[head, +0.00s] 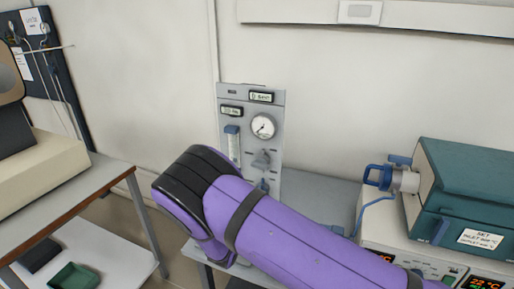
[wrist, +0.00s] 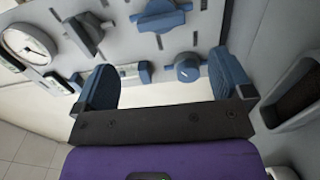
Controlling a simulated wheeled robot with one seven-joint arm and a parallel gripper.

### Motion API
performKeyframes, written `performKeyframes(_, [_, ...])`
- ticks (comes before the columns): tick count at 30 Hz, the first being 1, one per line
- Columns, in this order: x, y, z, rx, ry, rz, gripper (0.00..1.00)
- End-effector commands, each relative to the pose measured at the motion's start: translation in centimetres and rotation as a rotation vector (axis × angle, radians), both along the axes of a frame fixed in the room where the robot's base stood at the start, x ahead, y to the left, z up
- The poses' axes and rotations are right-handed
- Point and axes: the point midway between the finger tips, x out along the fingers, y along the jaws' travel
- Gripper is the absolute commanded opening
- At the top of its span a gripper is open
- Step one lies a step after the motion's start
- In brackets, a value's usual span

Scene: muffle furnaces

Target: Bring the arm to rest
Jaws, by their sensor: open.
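My gripper (wrist: 162,68) shows in the wrist view with its two blue fingers spread wide apart. Nothing is held between them. I cannot tell whether a finger touches the panel. In the head view my purple arm is bent and covers the lower middle; my gripper is hidden there. The panel (head: 221,97) stands upright behind the arm, which hides its lower part.
A teal furnace (head: 470,170) with a blue fitting (head: 377,177) and lit displays stands at the right, close to my arm. A bench (head: 75,190) with a beige device is at the left. A green tray (head: 73,277) lies on its lower shelf. Floor shows between the benches.

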Motion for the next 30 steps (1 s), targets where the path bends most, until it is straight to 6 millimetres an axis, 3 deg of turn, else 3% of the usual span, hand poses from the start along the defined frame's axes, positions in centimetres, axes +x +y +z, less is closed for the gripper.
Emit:
performKeyframes(5, [1.1,-2.8,4.0,0.036,0.021,-0.121,0.98])
performKeyframes(14, [1.7,-11.1,13.5,0.154,0.128,-0.430,0.98])
performKeyframes(23, [-0.5,-19.2,21.7,0.312,0.266,-0.676,0.98])
performKeyframes(30, [-3.9,-24.9,27.3,0.468,0.381,-0.815,0.98])
